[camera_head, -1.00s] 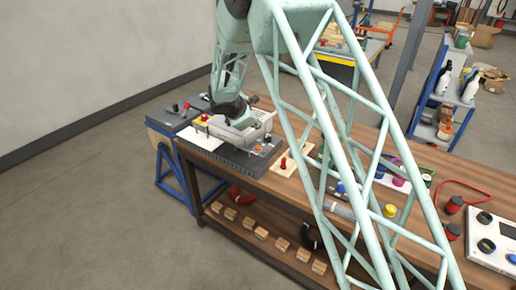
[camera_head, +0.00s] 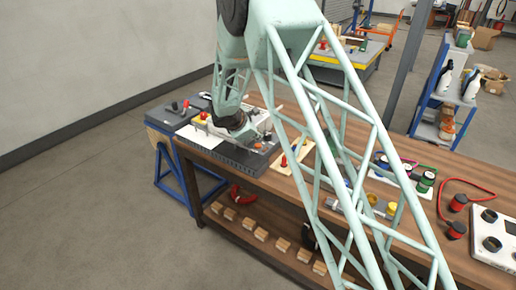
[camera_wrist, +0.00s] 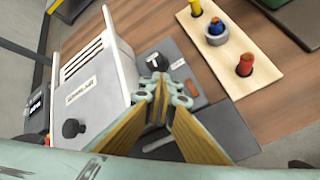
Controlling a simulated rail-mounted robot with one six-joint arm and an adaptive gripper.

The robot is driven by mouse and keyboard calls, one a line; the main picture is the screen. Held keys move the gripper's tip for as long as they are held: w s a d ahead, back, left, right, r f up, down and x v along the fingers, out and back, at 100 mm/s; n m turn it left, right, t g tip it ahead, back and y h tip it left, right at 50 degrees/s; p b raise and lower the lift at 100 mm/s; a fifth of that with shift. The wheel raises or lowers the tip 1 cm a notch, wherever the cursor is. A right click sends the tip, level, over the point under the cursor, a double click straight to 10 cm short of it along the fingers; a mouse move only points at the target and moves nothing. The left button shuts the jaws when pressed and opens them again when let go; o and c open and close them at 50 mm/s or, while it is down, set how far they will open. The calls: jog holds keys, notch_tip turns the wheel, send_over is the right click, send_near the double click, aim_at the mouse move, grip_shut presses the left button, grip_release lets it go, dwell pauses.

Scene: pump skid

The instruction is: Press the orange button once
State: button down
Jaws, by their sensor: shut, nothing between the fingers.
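My gripper (camera_wrist: 163,88) is shut and empty, its fingertips together over the grey panel (camera_wrist: 208,80). A small orange patch (camera_wrist: 191,88) shows right beside the fingertips in the wrist view; it looks like the orange button, mostly hidden by them. I cannot tell whether the fingertips touch it. A black knob (camera_wrist: 153,63) with a label sits on the panel just beyond the fingertips. In the head view my gripper (camera_head: 255,134) is low over the panel at the far left end of the bench, and the button cannot be made out clearly there.
A white housing (camera_wrist: 98,75) with slots and a black knob (camera_wrist: 72,128) stands left of the fingers. A wooden board (camera_wrist: 217,20) with yellow, blue and red pegs lies to the right. The bench (camera_head: 345,180) carries jars and a control box (camera_head: 492,240) farther right.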

aim_at(258, 146)
jog(key=shift+f+b, duration=0.7)
jog(key=shift+f, duration=0.25)
jog(key=shift+f+b, duration=1)
jog(key=shift+b, duration=0.3)
dwell(2.4)
jog(key=shift+r, duration=0.15)
dwell(0.4)
jog(key=shift+r+p, duration=0.35)
jog(key=shift+r, duration=0.45)
jog(key=shift+r, duration=0.15)
jog(key=shift+r+p, duration=1.15)
jog(key=shift+r, duration=1.2)
